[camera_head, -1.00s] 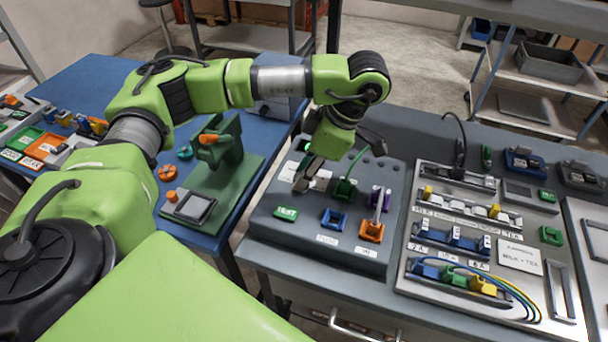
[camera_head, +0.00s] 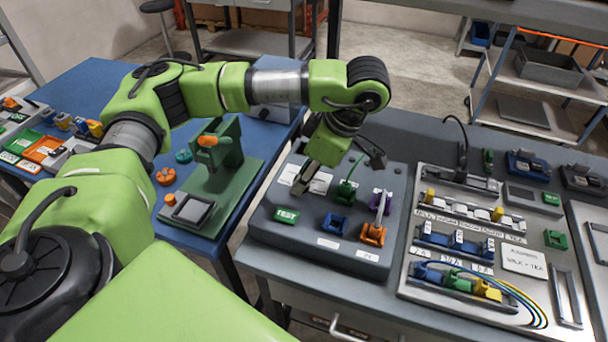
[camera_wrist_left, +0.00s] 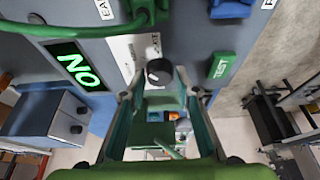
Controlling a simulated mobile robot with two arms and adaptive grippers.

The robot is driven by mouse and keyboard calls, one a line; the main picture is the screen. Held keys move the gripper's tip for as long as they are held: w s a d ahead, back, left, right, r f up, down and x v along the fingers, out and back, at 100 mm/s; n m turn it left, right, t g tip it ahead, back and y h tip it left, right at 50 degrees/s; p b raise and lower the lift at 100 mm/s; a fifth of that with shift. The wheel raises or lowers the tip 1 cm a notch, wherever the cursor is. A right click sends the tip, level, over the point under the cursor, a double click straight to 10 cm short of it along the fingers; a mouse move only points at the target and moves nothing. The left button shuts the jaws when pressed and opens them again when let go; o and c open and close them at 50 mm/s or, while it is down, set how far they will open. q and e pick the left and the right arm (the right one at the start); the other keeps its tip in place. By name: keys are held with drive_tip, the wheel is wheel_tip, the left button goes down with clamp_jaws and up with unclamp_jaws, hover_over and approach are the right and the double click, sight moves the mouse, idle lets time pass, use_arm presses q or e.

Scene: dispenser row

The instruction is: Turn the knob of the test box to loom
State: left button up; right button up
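The test box (camera_head: 275,237) is the grey sloped box with a green TEST button (camera_head: 286,215), which also shows in the left wrist view (camera_wrist_left: 222,66). My left gripper (camera_head: 301,186) is low over the box's upper left part, beside white label plates. In the left wrist view, a dark round knob (camera_wrist_left: 158,72) lies between the tips of my left gripper (camera_wrist_left: 158,92). The fingers stand apart on both sides of it; I cannot tell whether they touch it. White labels (camera_wrist_left: 122,56) flank the knob, their words not clearly readable. A lit display (camera_wrist_left: 79,66) reads NO. My right gripper is out of view.
Green, blue (camera_head: 334,224), orange (camera_head: 372,235) and purple connectors sit on the box, with a cable at the green one (camera_head: 344,192). A panel with coloured plugs (camera_head: 455,285) is to the right. A green press (camera_head: 222,150) stands on the blue table to the left.

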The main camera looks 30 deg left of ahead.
use_arm(q)
drive_tip(key=shift+o, duration=0.4)
drive_tip(key=shift+w+d+r, duration=0.1)
drive_tip(key=shift+r, duration=0.25)
drive_tip(key=s+v, duration=0.1)
drive_tip(key=v, duration=1)
drive_tip(key=shift+w, duration=0.5)
